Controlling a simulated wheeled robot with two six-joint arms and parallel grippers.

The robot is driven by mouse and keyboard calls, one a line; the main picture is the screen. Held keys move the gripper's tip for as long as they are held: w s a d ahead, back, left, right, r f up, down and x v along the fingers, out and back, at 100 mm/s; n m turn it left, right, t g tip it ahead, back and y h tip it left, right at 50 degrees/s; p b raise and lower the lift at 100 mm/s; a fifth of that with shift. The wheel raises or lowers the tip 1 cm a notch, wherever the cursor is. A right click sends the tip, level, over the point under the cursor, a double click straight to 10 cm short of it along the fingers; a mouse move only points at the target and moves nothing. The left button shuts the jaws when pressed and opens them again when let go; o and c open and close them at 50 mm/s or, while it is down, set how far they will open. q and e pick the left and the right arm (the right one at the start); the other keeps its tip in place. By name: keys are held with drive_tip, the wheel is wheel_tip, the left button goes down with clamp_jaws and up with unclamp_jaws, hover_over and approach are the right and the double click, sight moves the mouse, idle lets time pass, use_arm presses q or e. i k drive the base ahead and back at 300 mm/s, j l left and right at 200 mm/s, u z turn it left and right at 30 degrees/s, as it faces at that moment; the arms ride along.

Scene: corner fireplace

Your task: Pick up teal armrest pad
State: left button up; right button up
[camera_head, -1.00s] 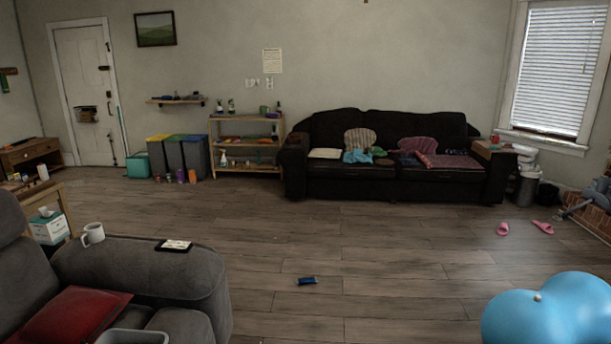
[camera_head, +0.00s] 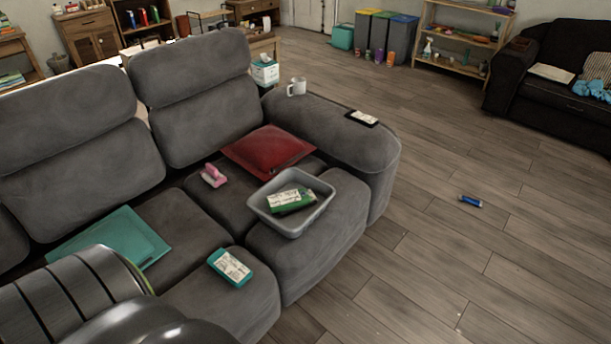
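A flat teal pad-like piece (camera_head: 125,232) lies on the left seat of the grey sofa (camera_head: 290,258). It looks like a thin cushion or pad, and its lower left part is hidden by a dark ringed shape in front. I cannot tell for certain which of these is the armrest pad. The sofa's right armrest bears a white mug (camera_head: 297,87) and a black flat item with a label (camera_head: 362,118). No gripper fingers show in this view.
A grey bin (camera_head: 318,207) holding a green-and-white pack, a red cushion (camera_head: 270,150) and a pink item (camera_head: 214,175) lie on the sofa. A blue object (camera_head: 470,201) lies on the wooden floor. The floor right of the sofa is otherwise mostly clear.

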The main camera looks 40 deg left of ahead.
sight(234, 270)
drive_tip(key=u, duration=1.85)
